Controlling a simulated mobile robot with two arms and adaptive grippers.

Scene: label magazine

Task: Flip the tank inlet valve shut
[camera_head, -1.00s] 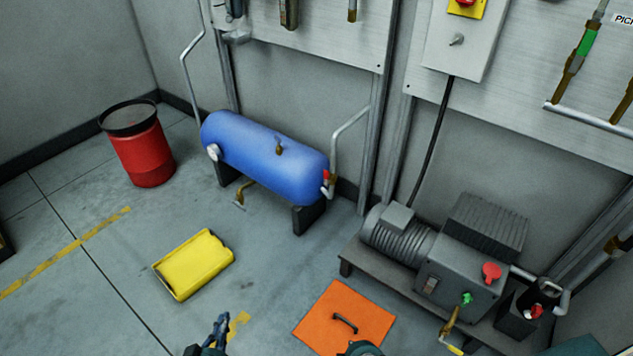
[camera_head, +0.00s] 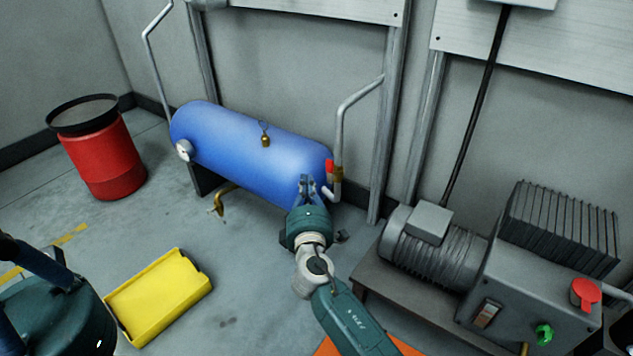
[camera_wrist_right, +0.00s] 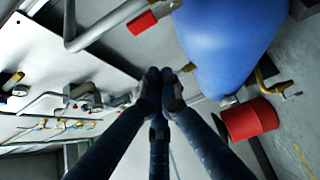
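The blue tank (camera_head: 250,155) lies on its side against the back wall. At its right end a bent grey pipe (camera_head: 342,115) comes down to a brass valve (camera_head: 337,183) with a red handle (camera_head: 330,167). The handle points up, roughly along the pipe. It also shows in the right wrist view (camera_wrist_right: 142,22), above and left of the fingertips. My right gripper (camera_head: 306,182) is just left of the valve, in front of the tank's end, apart from the handle. Its fingers (camera_wrist_right: 160,78) are together and empty. My left gripper is partly in view at the lower left, its fingertips unclear.
A red drum (camera_head: 105,160) stands left of the tank. A yellow tray (camera_head: 160,300) lies on the floor in front. A grey motor unit (camera_head: 440,245) with red and green knobs sits on a low bench at right. A brass drain valve (camera_head: 222,198) is under the tank.

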